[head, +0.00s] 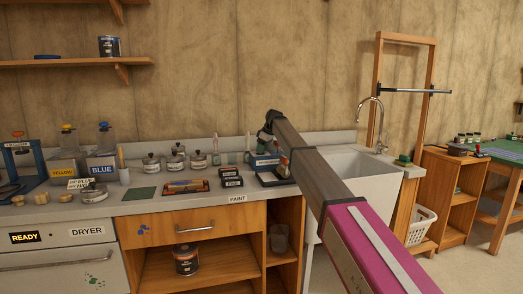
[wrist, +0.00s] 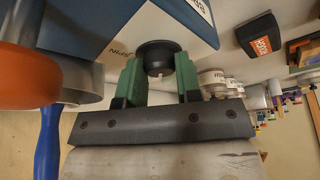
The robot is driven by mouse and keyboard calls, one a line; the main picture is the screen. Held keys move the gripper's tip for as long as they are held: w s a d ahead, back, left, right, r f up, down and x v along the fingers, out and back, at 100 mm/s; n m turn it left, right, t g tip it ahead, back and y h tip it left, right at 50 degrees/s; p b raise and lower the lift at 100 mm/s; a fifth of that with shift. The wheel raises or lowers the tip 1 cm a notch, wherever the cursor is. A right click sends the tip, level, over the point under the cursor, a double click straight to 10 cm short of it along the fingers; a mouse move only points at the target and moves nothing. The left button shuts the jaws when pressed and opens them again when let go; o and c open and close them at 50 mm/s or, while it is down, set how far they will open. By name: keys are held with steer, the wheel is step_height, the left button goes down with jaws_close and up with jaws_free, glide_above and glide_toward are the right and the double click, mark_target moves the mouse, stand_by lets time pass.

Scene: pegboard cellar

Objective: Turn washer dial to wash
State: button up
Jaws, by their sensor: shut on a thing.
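The washer (head: 266,161) is a small blue and white box on the counter near the sink, partly behind my arm in the head view. Its blue body (wrist: 100,22) fills the upper left of the wrist view. The round black dial (wrist: 158,52) sits on its pale face, with a small white mark at its lower edge. A label that looks like SPIN, upside down, is beside the dial. My gripper (wrist: 158,80) has its green fingers shut on the dial, one on each side. In the head view my gripper (head: 268,133) is at the washer, its fingers unclear.
An orange cylinder (wrist: 30,80) and a blue handle (wrist: 47,145) are close by. The sink (head: 350,170) is to the right.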

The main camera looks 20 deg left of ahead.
steer(key=shift+w+n+g, duration=0.1)
steer(key=shift+n+g, duration=0.4)
steer(key=shift+n, duration=0.8)
steer(key=o, duration=0.9)
steer(key=v, duration=1)
steer(key=shift+w+r, duration=0.1)
steer(key=shift+r, duration=0.25)
